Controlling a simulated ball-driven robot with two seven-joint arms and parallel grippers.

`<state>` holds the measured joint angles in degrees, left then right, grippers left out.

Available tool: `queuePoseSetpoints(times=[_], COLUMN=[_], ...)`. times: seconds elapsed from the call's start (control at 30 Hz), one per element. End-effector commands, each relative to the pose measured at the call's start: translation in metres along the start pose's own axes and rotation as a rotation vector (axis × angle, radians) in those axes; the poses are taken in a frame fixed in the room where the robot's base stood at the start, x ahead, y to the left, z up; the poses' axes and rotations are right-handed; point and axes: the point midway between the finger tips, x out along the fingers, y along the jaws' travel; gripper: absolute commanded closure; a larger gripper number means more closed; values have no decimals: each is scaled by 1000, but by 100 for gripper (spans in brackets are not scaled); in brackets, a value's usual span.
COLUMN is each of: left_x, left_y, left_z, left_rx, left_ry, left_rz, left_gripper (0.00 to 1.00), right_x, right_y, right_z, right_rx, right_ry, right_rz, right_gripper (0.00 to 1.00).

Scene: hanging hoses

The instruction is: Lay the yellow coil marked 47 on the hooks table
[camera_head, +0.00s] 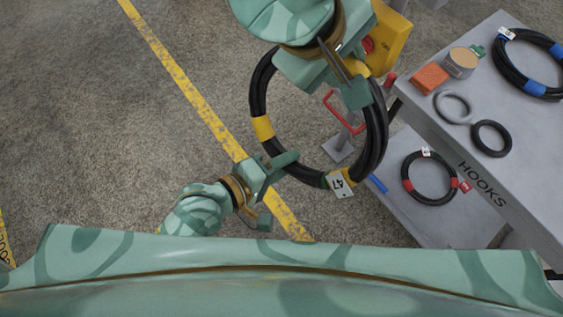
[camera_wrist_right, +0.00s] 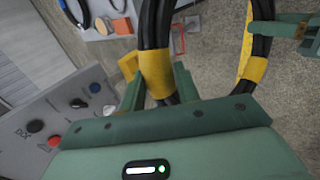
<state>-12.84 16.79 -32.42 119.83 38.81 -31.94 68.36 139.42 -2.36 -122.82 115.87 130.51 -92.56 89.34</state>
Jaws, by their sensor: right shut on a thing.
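The coil marked 47 is a black hose loop with yellow bands (camera_head: 262,128) and a white tag; it hangs in the air left of the hooks table (camera_head: 520,165). My right gripper (camera_head: 345,68) is shut on the coil's upper right side. In the right wrist view a yellow band (camera_wrist_right: 157,74) sits between the fingers of my right gripper (camera_wrist_right: 157,88). My left gripper (camera_head: 270,187) is open by the coil's lower left edge, one finger close to the hose; I cannot tell if they touch. It also shows in the right wrist view (camera_wrist_right: 302,35).
The tabletop holds a blue-banded coil (camera_head: 535,88), an orange block (camera_head: 430,78), a tan-topped tin (camera_head: 461,62), a grey ring (camera_head: 453,107) and a black ring (camera_head: 491,138). A red-banded coil (camera_head: 407,187) lies on a lower surface. The table's front part is bare.

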Motion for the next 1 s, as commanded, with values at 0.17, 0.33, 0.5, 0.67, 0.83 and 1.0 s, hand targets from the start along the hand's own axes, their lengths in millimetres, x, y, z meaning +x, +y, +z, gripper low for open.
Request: queuePoseSetpoints(times=[0.17,0.33,0.5,0.67,0.83,1.0], left_x=[0,0,0,0,0,0], left_y=[1,1,1,1,2,2], left_z=[0,0,0,0,0,0], left_rx=[0,0,0,0,0,0], left_ry=[1,1,1,1,1,1], left_rz=[1,2,3,3,4,4], left_gripper=[100,100,100,100,100,100], right_x=[-1,0,-1,-12,-46,-84], right_y=[1,0,0,1,1,1], right_z=[0,0,0,-1,-1,-2], right_rx=[0,0,0,2,2,3], right_ry=[2,1,1,3,6,5], right_rz=[1,1,1,3,5,4], right_gripper=[65,43,43,43,43,43])
